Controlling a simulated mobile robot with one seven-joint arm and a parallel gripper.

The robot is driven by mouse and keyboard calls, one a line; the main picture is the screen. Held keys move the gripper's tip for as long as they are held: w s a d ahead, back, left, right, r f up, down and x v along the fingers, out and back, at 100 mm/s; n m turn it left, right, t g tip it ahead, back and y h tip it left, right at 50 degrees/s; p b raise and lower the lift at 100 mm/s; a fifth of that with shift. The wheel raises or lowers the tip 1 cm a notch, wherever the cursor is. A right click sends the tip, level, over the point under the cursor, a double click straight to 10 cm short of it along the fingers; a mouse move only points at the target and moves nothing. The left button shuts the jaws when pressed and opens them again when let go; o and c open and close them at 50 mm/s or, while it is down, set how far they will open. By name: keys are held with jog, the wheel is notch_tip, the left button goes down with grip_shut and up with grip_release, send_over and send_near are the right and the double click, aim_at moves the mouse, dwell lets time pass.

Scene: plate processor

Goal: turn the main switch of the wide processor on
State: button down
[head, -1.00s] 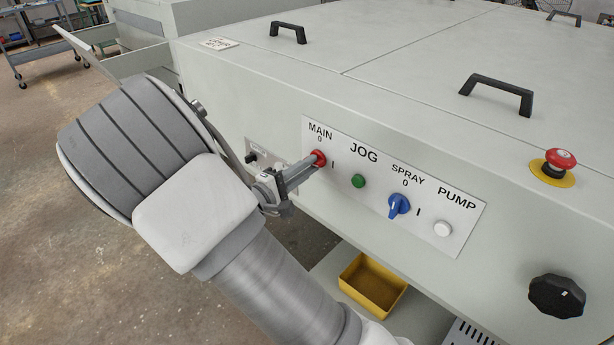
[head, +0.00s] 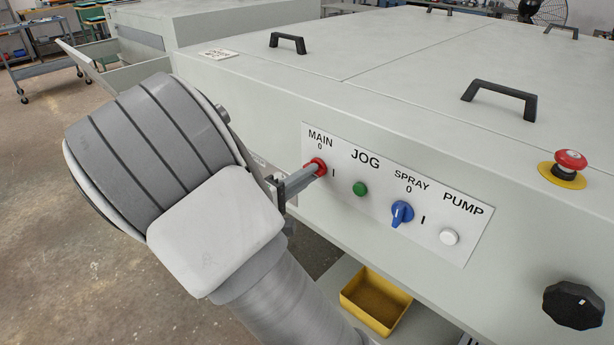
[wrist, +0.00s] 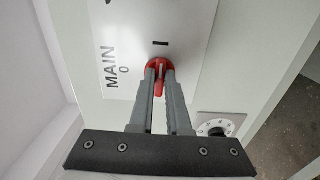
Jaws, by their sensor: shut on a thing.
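The wide processor's panel (head: 440,195) faces me. Its red main switch (head: 320,164) sits below the word MAIN and a 0, with an I mark to its right. My gripper (head: 309,172) is shut on the switch's handle from the left front. In the wrist view, the red switch (wrist: 158,88) is between the two grey fingers, which sit on either side of its handle. The panel appears turned there, with 0 on the left and I above. The handle looks lined up with the I mark, and the fingertips partly hide it.
To the right are a green JOG button (head: 360,189), a blue SPRAY switch (head: 402,213) and a white PUMP button (head: 449,237). A red emergency stop (head: 570,160) and a black knob (head: 573,305) are farther right. A yellow bin (head: 375,301) stands below.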

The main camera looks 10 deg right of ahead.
jog(key=c, duration=0.9)
grip_release()
jog(key=shift+a, duration=0.1)
jog(key=p+v, duration=0.2)
jog(key=v, duration=1.5)
jog(key=shift+s+a+p, duration=0.15)
jog(key=shift+p, duration=0.15)
jog(key=s+d+r+m+g+y, duration=0.2)
jog(key=s+d+m+g+y, duration=0.1)
jog(key=s+d+g+y, duration=0.4)
jog(key=s+d+r+m+g+y, duration=0.2)
jog(key=s+d+r+m+y, duration=0.15)
jog(key=s+d, duration=0.4)
jog(key=r+t+y+p, duration=0.1)
jog(key=r+p, duration=0.4)
jog(key=r, duration=0.2)
jog(key=r+t+y+p, duration=0.2)
jog(key=r+p, duration=0.3)
jog(key=r, duration=0.1)
jog(key=s+r+t+y+p, duration=0.1)
jog(key=r+p, duration=0.5)
jog(key=r, duration=0.1)
jog(key=shift+s+d+r+t+y, duration=0.15)
jog(key=shift+d+r+t+y, duration=0.1)
jog(key=shift+r+t, duration=0.1)
